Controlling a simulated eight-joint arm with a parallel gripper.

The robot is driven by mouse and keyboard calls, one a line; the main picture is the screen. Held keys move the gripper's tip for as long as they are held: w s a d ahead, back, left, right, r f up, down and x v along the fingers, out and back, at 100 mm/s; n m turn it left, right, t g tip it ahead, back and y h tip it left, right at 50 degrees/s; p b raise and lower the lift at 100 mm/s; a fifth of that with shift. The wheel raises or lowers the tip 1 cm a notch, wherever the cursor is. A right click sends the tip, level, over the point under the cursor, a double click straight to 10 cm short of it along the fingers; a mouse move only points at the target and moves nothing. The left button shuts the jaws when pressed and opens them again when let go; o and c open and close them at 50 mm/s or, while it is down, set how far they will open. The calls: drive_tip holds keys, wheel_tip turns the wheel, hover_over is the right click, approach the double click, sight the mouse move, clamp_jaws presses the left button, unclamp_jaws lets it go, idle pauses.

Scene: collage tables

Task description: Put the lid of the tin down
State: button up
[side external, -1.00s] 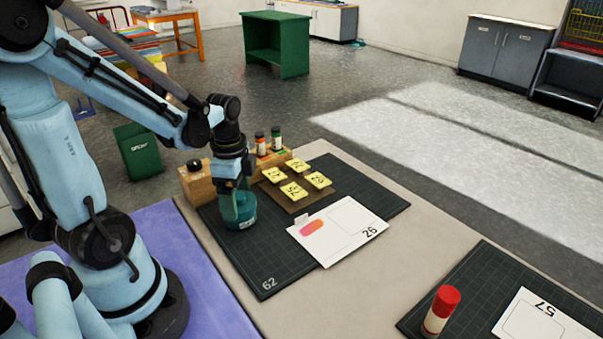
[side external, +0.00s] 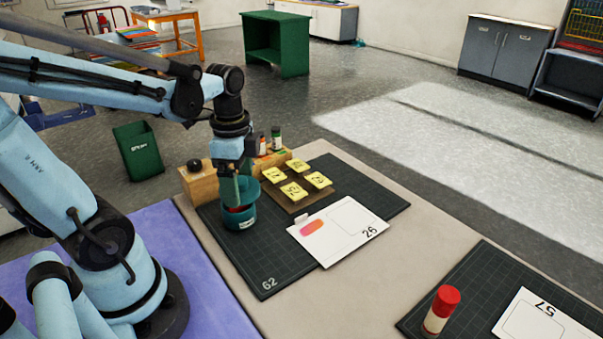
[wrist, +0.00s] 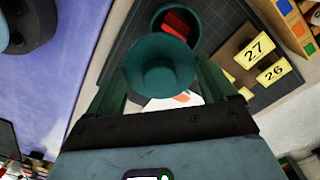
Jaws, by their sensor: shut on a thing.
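The teal tin (side external: 239,219) stands open on the dark cutting mat (side external: 262,262) marked 62. Something red shows inside it in the wrist view, where the tin (wrist: 196,28) is partly behind the lid. My gripper (side external: 238,186) is shut on the teal lid (side external: 247,190) and holds it just above the tin. In the wrist view the round lid (wrist: 160,66) sits between my two green fingers. The lid is apart from the tin's rim.
Yellow number tiles (side external: 294,190) lie on a brown board right of the tin. A white card (side external: 340,235) marked 26 lies in front. A wooden block (side external: 199,184) with bottles stands behind. A red-capped glue stick (side external: 441,311) stands on another mat. Bare table lies between the mats.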

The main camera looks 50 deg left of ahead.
drive_tip(key=s+d+r, duration=0.1)
drive_tip(key=d+r, duration=0.4)
drive_tip(key=d, duration=0.4)
drive_tip(key=s+d+f+m, duration=0.4)
drive_tip(key=s+d, duration=0.2)
drive_tip(key=d, duration=0.4)
hover_over(269, 257)
drive_tip(key=shift+m, duration=0.3)
wheel_tip(269, 257, down, 6)
drive_tip(key=shift+f, duration=2.25)
drive_tip(key=shift+f, duration=0.15)
drive_tip(key=o, duration=0.8)
